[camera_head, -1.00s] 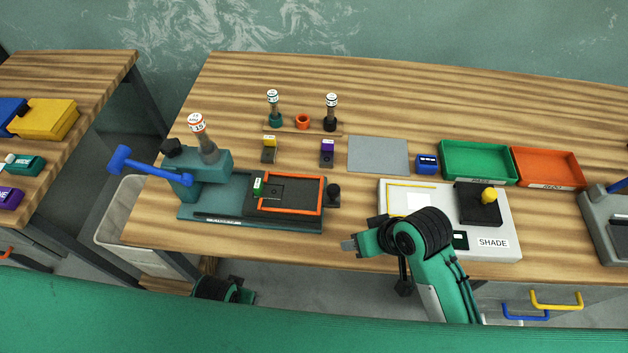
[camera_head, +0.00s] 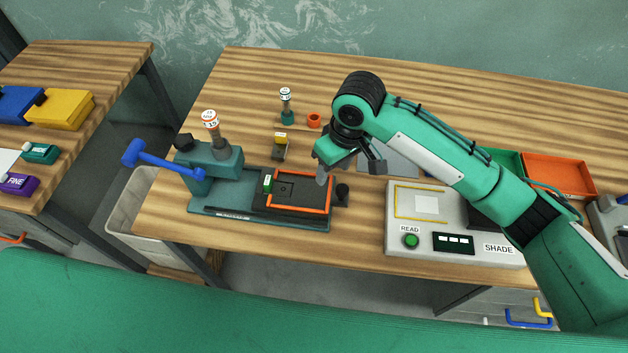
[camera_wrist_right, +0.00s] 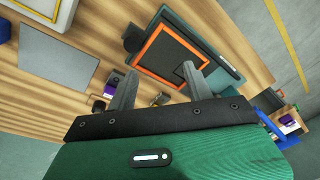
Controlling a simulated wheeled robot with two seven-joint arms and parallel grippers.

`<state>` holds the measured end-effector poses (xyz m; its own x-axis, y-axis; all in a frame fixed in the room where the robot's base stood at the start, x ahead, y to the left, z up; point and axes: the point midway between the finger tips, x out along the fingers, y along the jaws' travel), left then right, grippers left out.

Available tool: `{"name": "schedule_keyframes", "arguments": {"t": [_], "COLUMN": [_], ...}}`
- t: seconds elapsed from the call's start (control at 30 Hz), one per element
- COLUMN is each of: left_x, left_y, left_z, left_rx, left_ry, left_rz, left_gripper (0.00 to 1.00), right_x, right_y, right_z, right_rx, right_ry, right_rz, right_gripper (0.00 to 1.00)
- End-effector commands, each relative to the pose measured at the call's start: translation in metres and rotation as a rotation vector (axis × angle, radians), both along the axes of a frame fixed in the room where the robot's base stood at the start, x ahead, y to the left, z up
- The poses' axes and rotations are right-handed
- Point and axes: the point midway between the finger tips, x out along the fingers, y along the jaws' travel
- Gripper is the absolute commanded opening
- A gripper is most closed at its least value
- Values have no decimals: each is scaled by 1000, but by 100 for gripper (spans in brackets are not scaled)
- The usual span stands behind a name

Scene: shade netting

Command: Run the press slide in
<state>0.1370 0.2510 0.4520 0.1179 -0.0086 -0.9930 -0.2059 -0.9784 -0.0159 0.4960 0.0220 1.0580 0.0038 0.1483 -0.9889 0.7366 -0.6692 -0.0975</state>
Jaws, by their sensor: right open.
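The press (camera_head: 215,165) is teal with a blue lever (camera_head: 160,163) and stands at the left of the table. Its dark slide (camera_head: 298,190) carries an orange frame and sits out to the right of the press head on the teal base. A black knob (camera_head: 342,191) stands at the slide's right end. My right gripper (camera_head: 349,172) is open and empty, pointing down above and just behind the knob, apart from it. In the right wrist view, its fingers (camera_wrist_right: 160,86) are spread, with the slide (camera_wrist_right: 180,58) and the knob (camera_wrist_right: 133,38) beyond them. My left gripper is out of view.
The white SHADE reader (camera_head: 455,225) stands right of the slide. A grey mat (camera_head: 402,163), a green tray (camera_head: 508,160) and an orange tray (camera_head: 558,175) lie behind, partly hidden by my right arm. A yellow-topped stamp (camera_head: 280,143) stands behind the slide.

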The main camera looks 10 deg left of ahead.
Motion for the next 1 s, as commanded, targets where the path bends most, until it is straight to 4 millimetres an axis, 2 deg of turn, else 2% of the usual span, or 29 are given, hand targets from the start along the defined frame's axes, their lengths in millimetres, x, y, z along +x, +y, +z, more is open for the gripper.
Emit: {"name": "schedule_keyframes", "arguments": {"t": [0.1,0.2,0.37,0.47,0.67,1.0], "left_x": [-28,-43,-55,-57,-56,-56], "left_y": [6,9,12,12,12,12], "left_z": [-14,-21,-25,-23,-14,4], "left_rx": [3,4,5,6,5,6], "left_ry": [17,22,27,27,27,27], "left_rz": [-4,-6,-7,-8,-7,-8], "left_gripper": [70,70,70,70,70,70], "right_x": [17,25,30,31,30,30], "right_y": [-10,-17,-22,-22,-22,-22], "right_z": [15,23,28,23,-7,-78], "right_rx": [-76,-117,-148,-152,-151,-151], "right_ry": [-2,3,7,9,11,11], "right_rz": [-16,-29,-43,-45,-43,-43], "right_gripper": [52,52,52,52,52,52]}}
